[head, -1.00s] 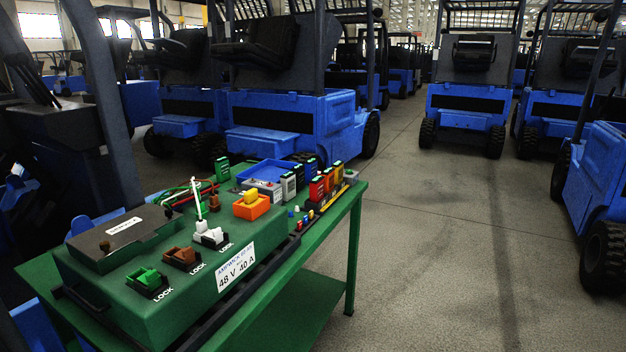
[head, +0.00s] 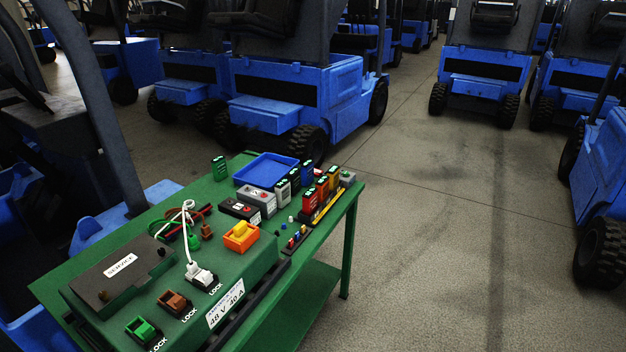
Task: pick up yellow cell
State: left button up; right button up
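A yellow cell (head: 334,179) stands upright in a row of coloured cells at the right end of the green bench (head: 345,205). Red cells (head: 322,190) stand beside it, and darker and blue cells stand just to the left. A separate yellow piece (head: 240,230) sits in an orange holder (head: 241,243) on the green box in the middle of the bench. Neither of my grippers shows in the head view.
A blue tray (head: 266,168), a grey block (head: 258,198) and a white plug with cable (head: 201,274) are on the bench. Blue forklifts (head: 290,100) stand behind. Floor (head: 430,230) to the right is clear.

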aim_at(334, 172)
jog(key=i+l, duration=0.1)
jog(key=i, duration=0.35)
jog(key=i+l, duration=0.15)
jog(key=i, duration=0.35)
